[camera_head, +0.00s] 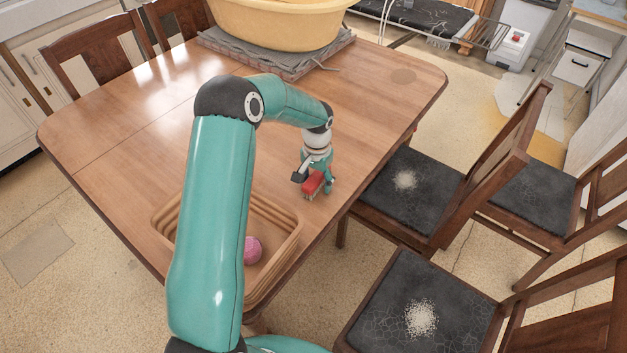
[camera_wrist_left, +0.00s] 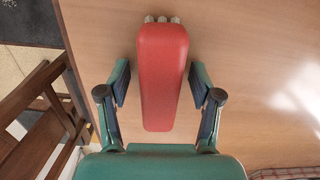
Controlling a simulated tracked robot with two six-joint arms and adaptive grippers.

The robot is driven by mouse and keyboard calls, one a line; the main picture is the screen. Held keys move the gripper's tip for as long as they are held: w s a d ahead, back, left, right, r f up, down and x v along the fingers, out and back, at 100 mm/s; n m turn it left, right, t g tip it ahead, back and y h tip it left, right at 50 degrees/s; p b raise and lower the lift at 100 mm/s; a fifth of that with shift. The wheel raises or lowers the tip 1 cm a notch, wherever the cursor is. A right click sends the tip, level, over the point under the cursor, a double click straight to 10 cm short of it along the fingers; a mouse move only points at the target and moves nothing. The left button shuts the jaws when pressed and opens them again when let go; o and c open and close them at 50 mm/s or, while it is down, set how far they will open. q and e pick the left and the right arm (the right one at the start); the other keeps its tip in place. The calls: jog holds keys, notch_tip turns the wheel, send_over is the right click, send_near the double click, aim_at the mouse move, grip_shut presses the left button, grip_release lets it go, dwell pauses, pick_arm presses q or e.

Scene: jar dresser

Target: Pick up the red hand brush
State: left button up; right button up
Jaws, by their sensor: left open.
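The red hand brush (camera_head: 314,183) lies on the wooden table (camera_head: 150,115) near its right edge. In the left wrist view the brush (camera_wrist_left: 162,75) fills the middle, its long red body pointing away from me, with pale bristle tufts at the far end. My left gripper (camera_head: 313,180) is right over the brush. In the wrist view the fingers of my left gripper (camera_wrist_left: 160,92) are open, one on each side of the brush, with a gap on both sides. The right gripper is not in view.
A tan basket (camera_head: 283,252) with a pink ball (camera_head: 252,249) stands on the table's near side, partly hidden by my arm. A yellow tub (camera_head: 280,22) sits on a folded grey cloth (camera_head: 300,65) at the back. Dark wooden chairs (camera_head: 405,190) stand along the right edge.

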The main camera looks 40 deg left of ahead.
aim_at(317, 175)
pick_arm(q)
jog(key=shift+r, duration=0.1)
grip_shut()
jog(key=shift+r, duration=0.15)
notch_tip(317, 175, up, 20)
jog(key=p, duration=1.2)
